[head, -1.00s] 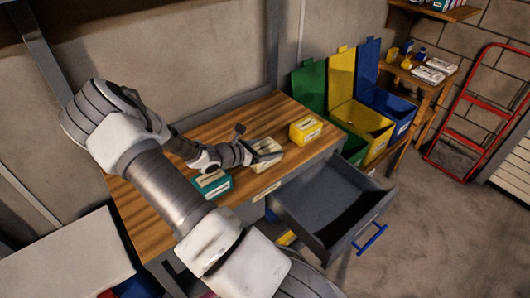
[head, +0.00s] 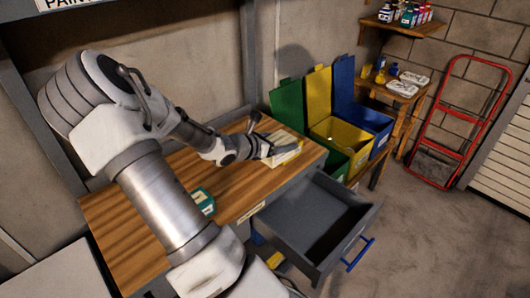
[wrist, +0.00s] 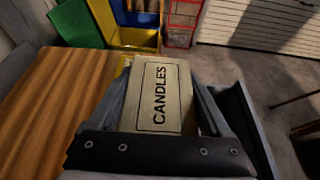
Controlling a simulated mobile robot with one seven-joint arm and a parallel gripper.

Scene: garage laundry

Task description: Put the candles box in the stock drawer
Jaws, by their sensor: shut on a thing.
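The candles box (wrist: 165,95), pale cream with CANDLES lettered on its top, is between the fingers of my gripper (wrist: 155,125), which is shut on it. In the head view the box (head: 286,158) is partly hidden by my gripper (head: 280,150), over the right end of the workbench. Whether it clears the wood is hard to tell. The stock drawer (head: 288,232) is grey with a blue handle and stands pulled out below the bench, to the right of and below my gripper. The visible part of its inside looks empty.
A teal box (head: 204,201) sits on the wooden workbench (head: 130,235), partly hidden by my arm. A yellow box is almost wholly hidden behind the candles box. Green, yellow and blue bins (head: 340,130) with raised lids stand past the bench's right end.

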